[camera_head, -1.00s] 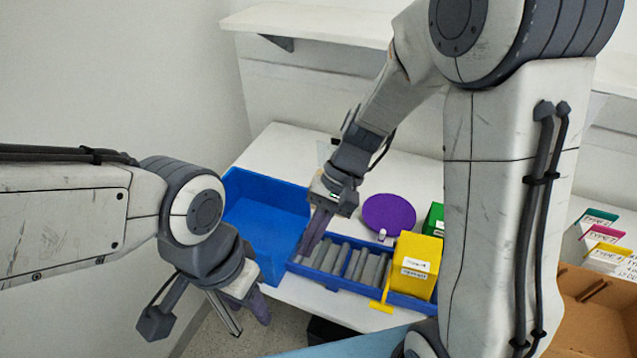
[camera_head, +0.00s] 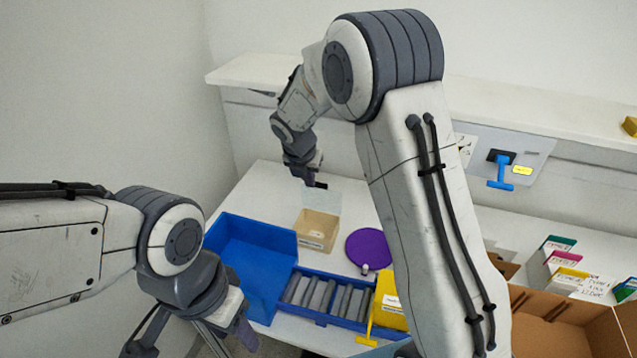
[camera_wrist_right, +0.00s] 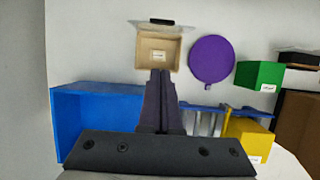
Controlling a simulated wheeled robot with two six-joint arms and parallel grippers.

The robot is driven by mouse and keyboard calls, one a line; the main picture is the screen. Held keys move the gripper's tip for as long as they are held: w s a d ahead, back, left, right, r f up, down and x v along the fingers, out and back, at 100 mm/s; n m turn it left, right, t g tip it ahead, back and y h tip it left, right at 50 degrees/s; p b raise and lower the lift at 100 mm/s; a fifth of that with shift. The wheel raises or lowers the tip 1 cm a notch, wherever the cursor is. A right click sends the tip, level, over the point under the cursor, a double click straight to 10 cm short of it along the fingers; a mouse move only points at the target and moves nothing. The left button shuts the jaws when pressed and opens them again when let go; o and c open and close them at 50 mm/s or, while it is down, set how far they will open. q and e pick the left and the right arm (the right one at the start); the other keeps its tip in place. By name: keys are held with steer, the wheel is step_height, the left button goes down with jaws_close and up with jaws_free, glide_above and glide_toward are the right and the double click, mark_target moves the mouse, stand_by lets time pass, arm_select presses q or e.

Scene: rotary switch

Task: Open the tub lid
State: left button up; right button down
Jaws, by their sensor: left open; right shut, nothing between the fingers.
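The tan tub (camera_head: 316,232) stands on the white table behind the blue bin, with its inside showing. Its clear lid (camera_head: 325,201) stands raised at the tub's back edge, with a dark handle (camera_head: 321,185) at its upper edge. The wrist view also shows the tub (camera_wrist_right: 158,53) and the lid handle (camera_wrist_right: 162,21). My right gripper (camera_head: 311,181) is shut and empty, close to the handle in the head view; I cannot tell if it touches the lid. My left gripper (camera_head: 245,335) is open and empty, in front of the blue bin.
A blue bin (camera_head: 250,258) stands left of a blue rack of grey bars (camera_head: 322,299). A purple disc (camera_head: 369,250) and a yellow box (camera_head: 392,304) are to the right. A cardboard box (camera_head: 560,335) is at far right. A wall switch panel (camera_head: 500,160) is behind.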

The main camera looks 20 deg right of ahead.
mark_target(319, 185)
steer(key=shift+w+d+f+p, duration=0.65)
steer(key=shift+w+f, duration=0.3)
steer(key=shift+f, duration=0.35)
steer(key=shift+w+d+f+p, duration=0.65)
steer(key=shift+w+f, duration=0.35)
steer(key=shift+f, duration=0.35)
steer(key=shift+w+d+f+p, duration=0.55)
steer(key=shift+w+d+f, duration=0.3)
steer(key=shift+f, duration=0.45)
steer(key=shift+w+a, duration=0.1)
